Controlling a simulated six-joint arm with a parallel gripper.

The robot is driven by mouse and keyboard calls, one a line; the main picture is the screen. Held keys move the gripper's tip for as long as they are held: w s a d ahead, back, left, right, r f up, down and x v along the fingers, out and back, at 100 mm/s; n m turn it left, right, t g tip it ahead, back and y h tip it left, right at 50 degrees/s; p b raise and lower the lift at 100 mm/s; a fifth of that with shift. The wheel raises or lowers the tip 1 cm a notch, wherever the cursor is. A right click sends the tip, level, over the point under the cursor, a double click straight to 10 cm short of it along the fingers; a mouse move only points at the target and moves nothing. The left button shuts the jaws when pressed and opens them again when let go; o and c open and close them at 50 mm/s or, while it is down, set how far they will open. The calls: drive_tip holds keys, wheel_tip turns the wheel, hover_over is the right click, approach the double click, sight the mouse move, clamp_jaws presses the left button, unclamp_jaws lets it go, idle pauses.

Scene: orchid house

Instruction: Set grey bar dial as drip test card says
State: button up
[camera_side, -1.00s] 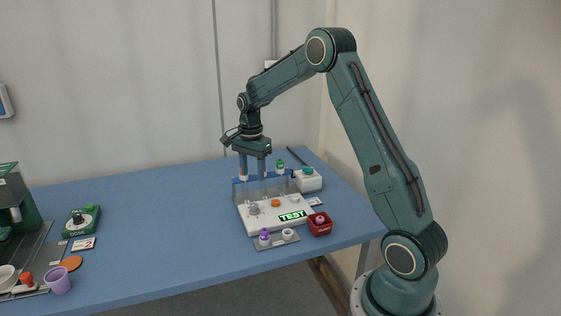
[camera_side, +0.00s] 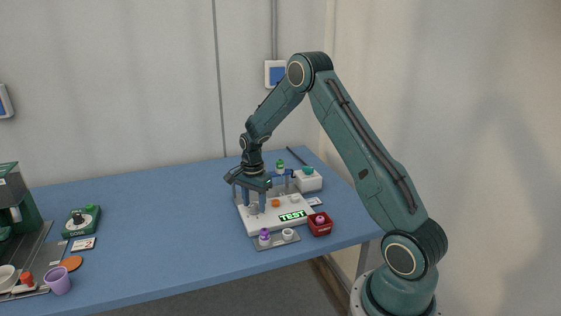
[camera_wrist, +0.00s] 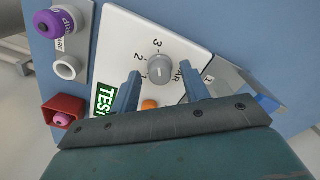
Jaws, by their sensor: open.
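The grey bar dial (camera_wrist: 160,71) is a round knob on a white panel (camera_wrist: 128,30), with 1, 2, 3 and BAR printed around it. A short pale mark shows on its top; I cannot tell surely which number it points to. In the wrist view my gripper (camera_wrist: 160,74) is open, one finger on each side of the dial, and contact cannot be told. In the side view my gripper (camera_side: 250,201) is low over the panel's left part. A small card (camera_side: 315,201) lies right of the panel and another card (camera_side: 83,244) lies at left; their text is too small to read.
A green TEST display (camera_side: 292,216) and an orange button (camera_side: 275,203) are on the panel. A red box (camera_side: 320,227) stands at its right. A purple-capped item (camera_wrist: 56,20) and a white ring (camera_wrist: 67,67) sit beside it. The table's middle is clear.

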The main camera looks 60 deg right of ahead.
drive_tip(key=c, duration=1)
